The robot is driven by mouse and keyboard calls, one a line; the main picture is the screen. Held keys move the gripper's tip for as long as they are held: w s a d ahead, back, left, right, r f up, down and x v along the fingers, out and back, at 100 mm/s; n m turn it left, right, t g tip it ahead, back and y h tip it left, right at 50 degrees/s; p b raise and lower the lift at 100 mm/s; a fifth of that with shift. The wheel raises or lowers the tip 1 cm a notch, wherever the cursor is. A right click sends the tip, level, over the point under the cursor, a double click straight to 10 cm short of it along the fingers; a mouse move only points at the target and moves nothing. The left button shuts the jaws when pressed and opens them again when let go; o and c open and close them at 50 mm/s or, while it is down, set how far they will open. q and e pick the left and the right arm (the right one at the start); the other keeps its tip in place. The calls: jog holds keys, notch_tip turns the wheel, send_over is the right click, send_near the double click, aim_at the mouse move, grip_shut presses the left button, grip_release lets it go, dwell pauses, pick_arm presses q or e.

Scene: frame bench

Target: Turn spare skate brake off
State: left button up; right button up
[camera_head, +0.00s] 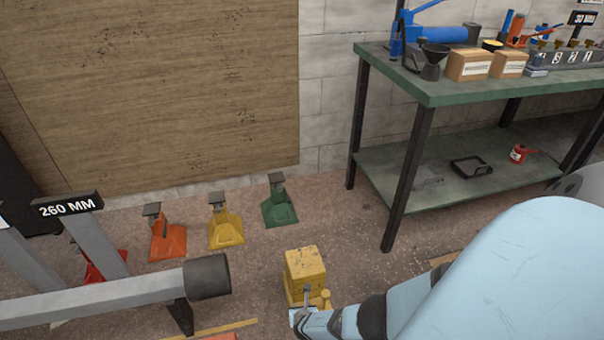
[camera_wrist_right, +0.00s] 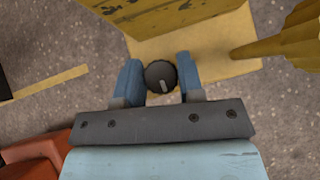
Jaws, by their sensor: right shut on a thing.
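A yellow box-shaped unit (camera_head: 304,268), which appears to be the skate, stands on the floor in the lower middle of the head view. Part of its yellow body (camera_wrist_right: 190,48) fills the top middle of the right wrist view. A round dark knob (camera_wrist_right: 161,76) with a pale mark sits at it, between the blue fingers of my right gripper (camera_wrist_right: 160,82). The fingers are shut on the knob. In the head view my right gripper (camera_head: 308,318) reaches the unit's near side, and the arm hides part of the floor there. My left gripper is not in view.
A grey frame with a 260 MM sign (camera_head: 68,207) stands at left, its dark-ended tube (camera_head: 207,277) left of the unit. Orange (camera_head: 167,240), yellow (camera_head: 225,228) and green (camera_head: 280,206) stands line the floor behind. A green workbench (camera_head: 440,88) stands at right.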

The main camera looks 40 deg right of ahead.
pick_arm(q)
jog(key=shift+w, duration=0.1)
pick_arm(e)
jog(key=shift+m+h, duration=0.3)
jog(key=shift+m, duration=0.2)
jog(key=o, duration=0.9)
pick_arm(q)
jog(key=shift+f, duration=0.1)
